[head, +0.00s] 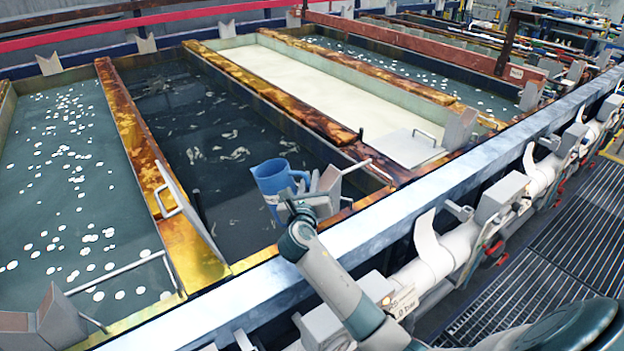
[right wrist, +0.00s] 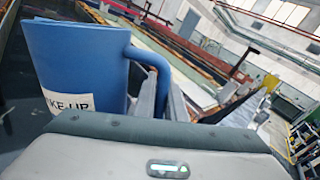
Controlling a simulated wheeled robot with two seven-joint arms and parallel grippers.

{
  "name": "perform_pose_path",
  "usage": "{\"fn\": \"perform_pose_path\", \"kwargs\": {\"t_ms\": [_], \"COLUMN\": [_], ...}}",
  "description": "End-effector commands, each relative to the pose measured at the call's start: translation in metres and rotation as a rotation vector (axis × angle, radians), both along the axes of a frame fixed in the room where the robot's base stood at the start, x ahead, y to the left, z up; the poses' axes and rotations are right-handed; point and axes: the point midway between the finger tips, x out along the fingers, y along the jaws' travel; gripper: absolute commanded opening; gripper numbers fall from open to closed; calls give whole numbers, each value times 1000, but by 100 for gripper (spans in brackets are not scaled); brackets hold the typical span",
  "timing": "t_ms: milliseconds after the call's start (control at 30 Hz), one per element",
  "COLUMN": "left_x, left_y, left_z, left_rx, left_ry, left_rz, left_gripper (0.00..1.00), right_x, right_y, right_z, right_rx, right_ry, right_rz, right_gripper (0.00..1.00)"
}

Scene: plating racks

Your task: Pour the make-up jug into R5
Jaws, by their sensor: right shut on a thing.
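The blue make-up jug (head: 271,178) hangs over the front part of a dark-liquid tank (head: 215,130), inside its near rim. It looks roughly upright. In the right wrist view the jug (right wrist: 75,65) shows a white label, partly hidden, ending in "KE UP", with its handle on the right. My right gripper (head: 303,196) reaches in over the front rail and is shut on the jug's handle. The jug's contents are hidden. I cannot read a mark that surely names R5. My left gripper is not in view.
A tank with white floating discs (head: 70,190) lies to the left, a pale cream tank (head: 330,88) to the right. Rusty dividers (head: 140,130) separate them. Upright grey brackets and bar handles (head: 330,185) stand near the jug. A metal rail (head: 400,205) and white pipe (head: 430,262) run along the front.

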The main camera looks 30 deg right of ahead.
Motion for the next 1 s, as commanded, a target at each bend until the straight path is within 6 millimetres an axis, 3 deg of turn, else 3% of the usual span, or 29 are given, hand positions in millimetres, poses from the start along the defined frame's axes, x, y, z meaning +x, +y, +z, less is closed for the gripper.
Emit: {"fn": "perform_pose_path", "kwargs": {"t_ms": [267,700,1000], "left_x": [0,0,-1], "left_y": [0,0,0], "left_z": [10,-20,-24], "left_rx": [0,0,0], "left_ry": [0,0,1], "left_rz": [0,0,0], "left_gripper": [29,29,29], "right_x": [0,-22,-27], "right_y": [0,-19,-24], "right_z": [3,-15,-15], "right_rx": [-1,162,202], "right_ry": [2,-182,-225], "right_rz": [0,0,0], "right_gripper": [0,0,0]}}
